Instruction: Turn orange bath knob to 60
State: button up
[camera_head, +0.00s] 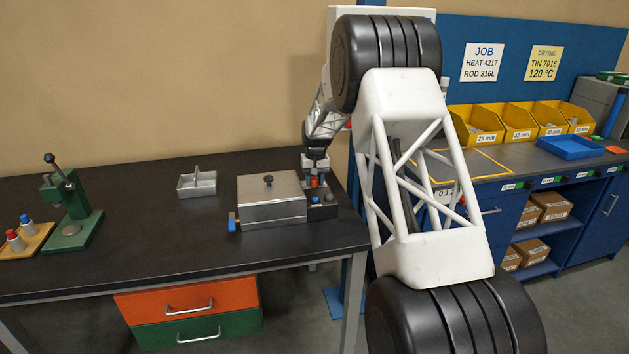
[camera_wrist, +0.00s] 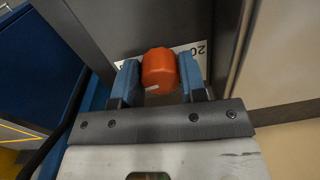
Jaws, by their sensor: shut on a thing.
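The orange knob (camera_wrist: 159,70) sits between the two blue finger pads of my gripper (camera_wrist: 158,80) in the wrist view, and the gripper is shut on it. A short pale mark shows on the knob's near edge. A white label plate (camera_wrist: 197,48) with the number 20 lies behind the knob; the rest of its scale is hidden by the knob and fingers. In the head view the orange knob (camera_head: 315,182) shows at the right end of the steel bath (camera_head: 271,207), with my gripper (camera_head: 316,174) above and around it, pointing down.
The bath has a closed lid with a black knob. A blue knob (camera_head: 315,199) sits just in front of the orange one. A steel tray (camera_head: 197,184) and a green press (camera_head: 70,212) stand further left. The dark bench (camera_head: 150,260) is clear between them.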

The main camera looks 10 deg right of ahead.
aim_at(315, 179)
jog(key=shift+m, duration=1)
jog(key=o, duration=0.9)
jog(key=shift+r, duration=0.1)
jog(key=shift+d+r, duration=0.1)
jog(key=shift+r, duration=3.75)
jog(key=shift+s+r, duration=0.1)
jog(key=shift+s, duration=0.05)
